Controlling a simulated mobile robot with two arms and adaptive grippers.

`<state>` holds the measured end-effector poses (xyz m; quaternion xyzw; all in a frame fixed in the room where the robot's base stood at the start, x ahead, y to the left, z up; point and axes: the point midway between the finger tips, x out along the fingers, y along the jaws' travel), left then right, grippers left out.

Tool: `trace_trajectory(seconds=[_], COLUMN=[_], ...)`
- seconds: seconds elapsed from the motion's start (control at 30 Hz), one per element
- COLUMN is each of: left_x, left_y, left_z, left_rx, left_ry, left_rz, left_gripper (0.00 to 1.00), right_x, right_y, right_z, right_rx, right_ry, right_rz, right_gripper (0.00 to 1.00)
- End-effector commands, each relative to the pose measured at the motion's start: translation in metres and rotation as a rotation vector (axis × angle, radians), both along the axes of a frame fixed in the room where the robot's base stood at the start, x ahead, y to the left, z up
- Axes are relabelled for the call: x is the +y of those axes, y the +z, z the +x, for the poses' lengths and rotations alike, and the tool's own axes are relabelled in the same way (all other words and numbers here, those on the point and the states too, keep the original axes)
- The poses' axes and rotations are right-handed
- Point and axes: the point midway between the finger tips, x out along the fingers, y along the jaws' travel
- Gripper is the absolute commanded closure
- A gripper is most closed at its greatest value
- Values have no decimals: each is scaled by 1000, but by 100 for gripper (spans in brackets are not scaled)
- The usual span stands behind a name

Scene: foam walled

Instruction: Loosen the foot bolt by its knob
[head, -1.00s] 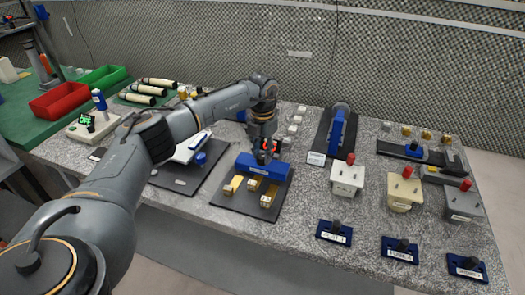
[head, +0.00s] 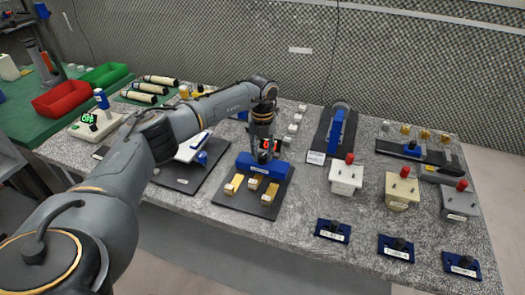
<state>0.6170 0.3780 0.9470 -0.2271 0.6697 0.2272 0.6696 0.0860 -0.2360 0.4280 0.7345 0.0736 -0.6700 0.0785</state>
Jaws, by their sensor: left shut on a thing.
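A blue block (head: 262,170) stands on a dark plate (head: 225,207) near the middle of the bench. Several brass-coloured pieces with pale ends (head: 231,188) lie along its front side. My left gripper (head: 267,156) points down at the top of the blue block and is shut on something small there. The fingers hide what they hold, so I cannot make out the knob or the bolt itself. Red marks show at the fingers. My right gripper is not in view.
To the right stand a white box (head: 346,179), a cream box (head: 400,193) and a grey box (head: 460,204), each with a red knob. Several blue plates with black knobs (head: 333,232) line the front edge. A blue-handled device (head: 336,131) stands behind.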

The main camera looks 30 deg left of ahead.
Motion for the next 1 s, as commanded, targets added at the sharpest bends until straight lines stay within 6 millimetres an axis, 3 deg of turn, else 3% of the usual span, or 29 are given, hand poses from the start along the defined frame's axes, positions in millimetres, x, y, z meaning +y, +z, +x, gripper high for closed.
trace_trajectory(seconds=[0.57,0.6,0.7,1.0], left_x=[0,0,0,0], left_y=[0,0,0,1], left_z=[0,0,0,0], left_rx=[0,0,0,0], left_ry=[30,30,30,30], left_rz=[0,0,0,0], left_gripper=[100,63,46,46], right_x=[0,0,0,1], right_y=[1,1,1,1], right_z=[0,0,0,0], right_rx=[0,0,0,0], right_ry=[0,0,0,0], right_rz=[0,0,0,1], right_gripper=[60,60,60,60])
